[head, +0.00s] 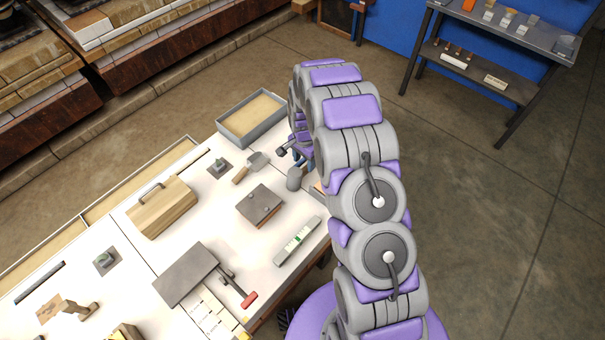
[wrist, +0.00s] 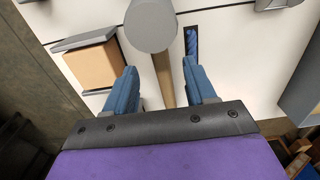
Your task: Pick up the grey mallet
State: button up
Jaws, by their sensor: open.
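The grey mallet has a round grey head (wrist: 151,25) and a light wooden handle (wrist: 163,82). In the wrist view the head lies beyond my fingertips, and the handle runs back between the two fingers. My gripper (wrist: 160,68) is open, with blue fingers on either side of the handle and gaps showing on both sides. I cannot tell how far above the handle the fingers are. In the head view a grey cylinder (head: 294,179), which looks like the mallet head, stands at the table's right side by my arm. My arm hides most of the gripper there.
In the wrist view a tan block with grey plates (wrist: 92,66) lies left of the mallet, and a dark slot with something blue (wrist: 191,42) lies right. The head view shows a trowel (head: 252,166), a grey-topped block (head: 260,204), a level (head: 297,241) and a tray (head: 229,134) nearby.

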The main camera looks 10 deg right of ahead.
jog(key=f, duration=0.2)
jog(key=f+b, duration=0.1)
jog(key=f, duration=0.3)
jog(key=shift+s+a+f, duration=0.2)
jog(key=shift+a+f, duration=0.1)
jog(key=shift+f, duration=0.05)
jog(key=shift+r, duration=0.1)
grip_shut()
